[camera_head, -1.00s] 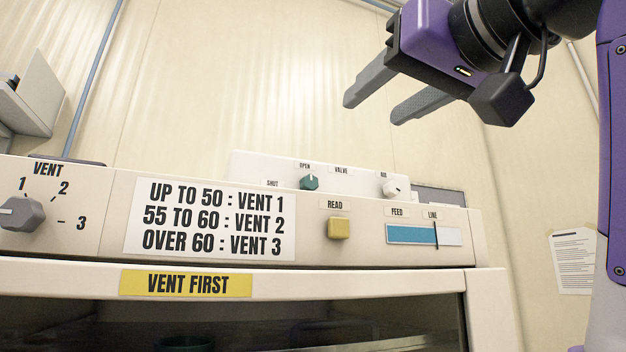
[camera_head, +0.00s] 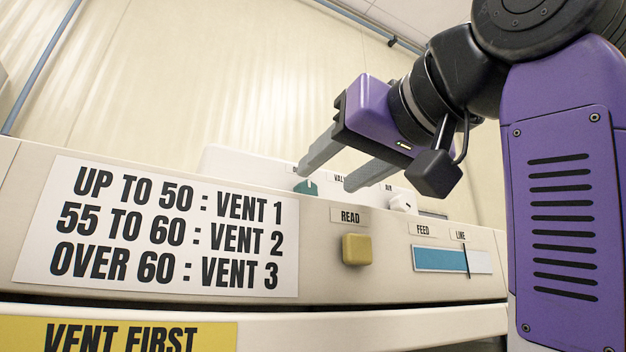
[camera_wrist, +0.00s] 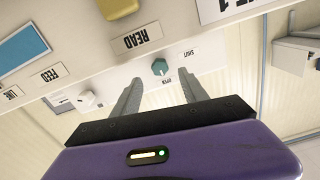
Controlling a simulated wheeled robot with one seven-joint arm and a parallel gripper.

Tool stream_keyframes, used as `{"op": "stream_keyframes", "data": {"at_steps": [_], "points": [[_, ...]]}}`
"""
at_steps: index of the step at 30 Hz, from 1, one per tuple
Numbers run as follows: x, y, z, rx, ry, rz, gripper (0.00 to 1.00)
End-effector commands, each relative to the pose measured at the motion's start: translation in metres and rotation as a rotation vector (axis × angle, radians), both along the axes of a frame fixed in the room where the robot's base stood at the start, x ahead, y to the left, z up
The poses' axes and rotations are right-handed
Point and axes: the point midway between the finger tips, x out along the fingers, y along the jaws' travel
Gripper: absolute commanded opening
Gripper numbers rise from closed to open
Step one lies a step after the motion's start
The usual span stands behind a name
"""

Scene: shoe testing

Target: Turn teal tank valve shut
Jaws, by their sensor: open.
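In the wrist view the knob lies just beyond the gap between the fingertips (camera_wrist: 159,78); I see no clear contact.
A white knob (camera_head: 402,203) sits on the same panel, right of the fingers. The front console carries a yellow READ button (camera_head: 356,249), a blue FEED gauge (camera_head: 440,259) and a vent sign (camera_head: 160,228). A yellow VENT FIRST label (camera_head: 120,335) is below.

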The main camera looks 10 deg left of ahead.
Motion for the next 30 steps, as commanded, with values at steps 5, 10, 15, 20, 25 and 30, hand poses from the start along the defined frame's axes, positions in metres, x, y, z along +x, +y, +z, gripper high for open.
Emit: {"op": "stream_keyframes", "data": {"at_steps": [5,10,15,20,25,30], "points": [[0.024,0.017,0.002,-0.003,0.004,0.001,0.51],[0.039,0.026,0.001,0.0,0.002,-0.001,0.51],[0.043,0.029,0.0,0.0,0.0,0.0,0.51],[0.043,0.029,0.0,0.0,0.0,0.0,0.51],[0.043,0.029,0.0,0.0,0.0,0.0,0.26],[0.043,0.029,0.0,0.0,0.0,0.0,0.0]]}}
